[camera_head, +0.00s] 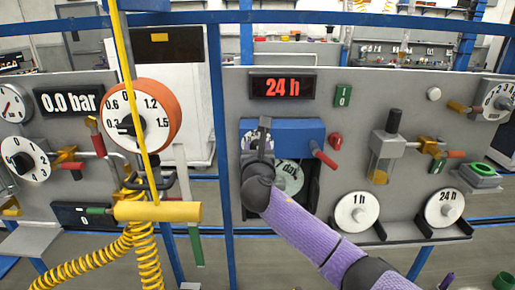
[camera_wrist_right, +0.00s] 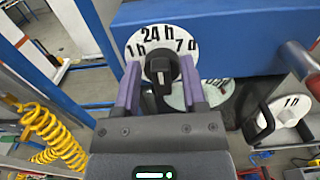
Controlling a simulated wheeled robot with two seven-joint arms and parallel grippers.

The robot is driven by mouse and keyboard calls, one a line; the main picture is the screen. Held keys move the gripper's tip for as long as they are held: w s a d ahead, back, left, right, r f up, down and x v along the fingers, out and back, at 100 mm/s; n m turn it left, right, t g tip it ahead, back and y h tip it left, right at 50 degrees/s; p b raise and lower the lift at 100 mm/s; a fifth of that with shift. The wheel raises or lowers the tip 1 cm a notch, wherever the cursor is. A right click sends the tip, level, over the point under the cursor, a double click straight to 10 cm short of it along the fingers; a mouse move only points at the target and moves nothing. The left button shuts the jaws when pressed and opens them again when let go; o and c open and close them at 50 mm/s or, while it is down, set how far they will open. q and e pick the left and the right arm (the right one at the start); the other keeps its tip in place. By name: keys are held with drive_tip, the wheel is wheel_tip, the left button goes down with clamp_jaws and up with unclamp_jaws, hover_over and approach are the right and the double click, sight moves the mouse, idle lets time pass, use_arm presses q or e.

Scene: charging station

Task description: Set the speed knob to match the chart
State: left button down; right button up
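The speed knob (camera_wrist_right: 161,66) is black and sits on a white dial (camera_wrist_right: 135,47) marked 1 h, 24 h and 7 d. A pale mark shows on its lower face; I cannot tell its exact setting. My right gripper (camera_wrist_right: 160,92) has its purple fingers apart, one on each side of the knob, with no clear grip on it. In the head view my right gripper (camera_head: 258,140) covers most of the dial, at the left of the blue recorder (camera_head: 298,130). A round pale chart (camera_head: 290,178) under the recorder shows a partly hidden label starting with 7. My left gripper is not in view.
The red display (camera_head: 283,87) reads 24 h. Discs marked 1 h (camera_head: 357,211) and 24 h (camera_head: 444,208) stand in holders at right. A red-ended lever (camera_head: 325,158) juts from the recorder. A blue post (camera_head: 222,150) and yellow hose (camera_head: 140,250) are at left.

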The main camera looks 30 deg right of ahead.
clamp_jaws()
drive_tip(key=shift+m, duration=0.3)
drive_tip(key=shift+s+d+f+m, duration=0.15)
drive_tip(key=shift+d+m, duration=0.05)
drive_tip(key=shift+m, duration=1.65)
drive_tip(key=shift+s+d+f+m, duration=0.15)
drive_tip(key=shift+d+m, duration=0.1)
drive_tip(key=shift+m, duration=1.65)
drive_tip(key=shift+s+d+f+m, duration=0.1)
drive_tip(key=shift+d+f+m, duration=0.1)
drive_tip(key=shift+m, duration=1.65)
drive_tip(key=shift+o, duration=1)
unclamp_jaws()
